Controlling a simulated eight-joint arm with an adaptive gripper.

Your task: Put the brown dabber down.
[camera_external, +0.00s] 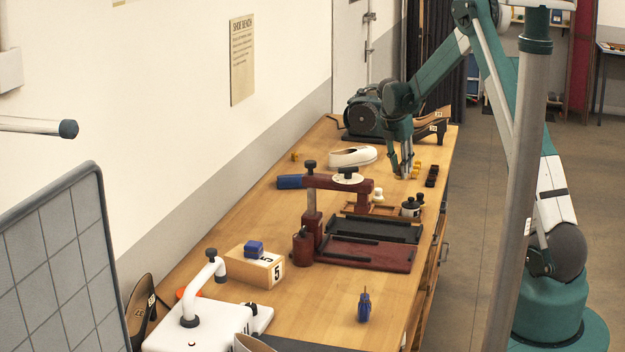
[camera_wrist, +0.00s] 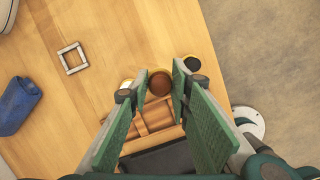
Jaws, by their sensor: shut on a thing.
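The brown dabber shows in the wrist view as a round brown top (camera_wrist: 160,83) between my fingertips. My gripper (camera_wrist: 160,80) is shut on it, with one green-padded finger on each side. In the external view my gripper (camera_external: 403,174) points down low over the far right part of the bench. The dabber cannot be made out there, and whether its base touches the bench is unclear. A small wooden rack (camera_wrist: 150,118) with slots lies just below the dabber in the wrist view. A pale-topped dabber (camera_wrist: 126,84) and a black-topped one (camera_wrist: 192,63) stand on either side.
A square metal frame (camera_wrist: 72,47) lies on bare wood. The bench's right edge is close to my gripper.

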